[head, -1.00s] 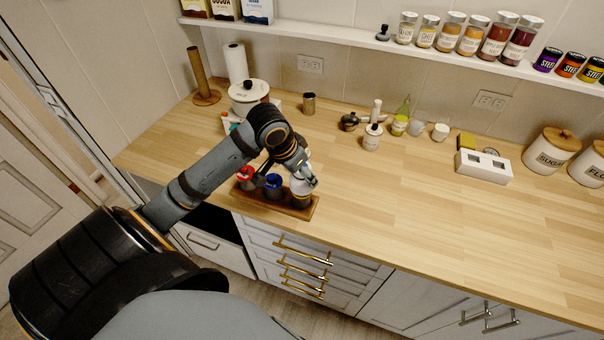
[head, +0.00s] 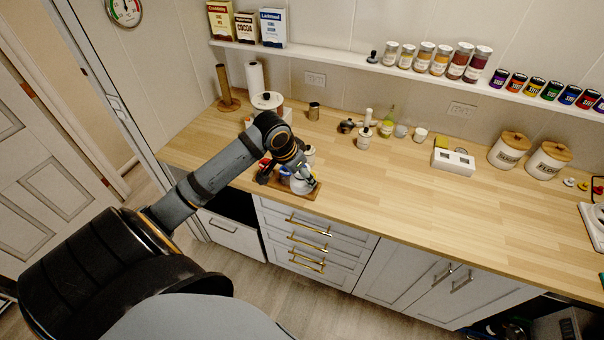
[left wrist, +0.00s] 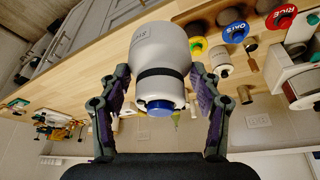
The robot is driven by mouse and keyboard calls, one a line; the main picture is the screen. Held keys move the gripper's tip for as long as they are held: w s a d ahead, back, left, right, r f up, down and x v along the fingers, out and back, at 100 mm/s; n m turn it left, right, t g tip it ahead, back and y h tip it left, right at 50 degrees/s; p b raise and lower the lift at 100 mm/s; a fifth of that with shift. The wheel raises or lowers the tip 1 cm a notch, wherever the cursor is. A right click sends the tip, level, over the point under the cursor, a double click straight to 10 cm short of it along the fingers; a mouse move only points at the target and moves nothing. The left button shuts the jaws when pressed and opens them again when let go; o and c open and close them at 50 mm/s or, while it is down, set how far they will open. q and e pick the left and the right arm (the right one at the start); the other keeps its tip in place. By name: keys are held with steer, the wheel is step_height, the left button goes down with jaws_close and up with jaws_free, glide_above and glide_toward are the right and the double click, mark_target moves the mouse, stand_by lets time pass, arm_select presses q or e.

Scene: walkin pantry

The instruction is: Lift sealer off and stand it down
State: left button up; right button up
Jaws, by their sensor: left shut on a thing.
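The sealer, a white cylinder with a dark band and a blue end cap, fills the middle of the left wrist view (left wrist: 160,50). My left gripper (left wrist: 155,105) is shut on it, with a finger on each side. In the head view the sealer (head: 299,186) is white and partly covered by my left gripper (head: 308,177), over the jar rack. The yellow lid shows partly behind the sealer; any gap is unclear. My right gripper is not in view.
The wooden rack (head: 316,191) sits near the counter's front edge. A white canister (head: 363,141), small bottles and cups stand further back. A white two-slot box (head: 453,161) and sugar and flour canisters (head: 508,150) stand right. The counter (head: 400,205) right of the rack is clear.

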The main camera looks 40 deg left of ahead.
arm_select(q)
steer(key=shift+w+a+f, duration=0.1)
steer(key=shift+w, duration=0.1)
steer(key=shift+r, duration=1.5)
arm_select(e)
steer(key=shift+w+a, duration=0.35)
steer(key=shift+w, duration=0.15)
arm_select(q)
steer(key=shift+s, duration=0.1)
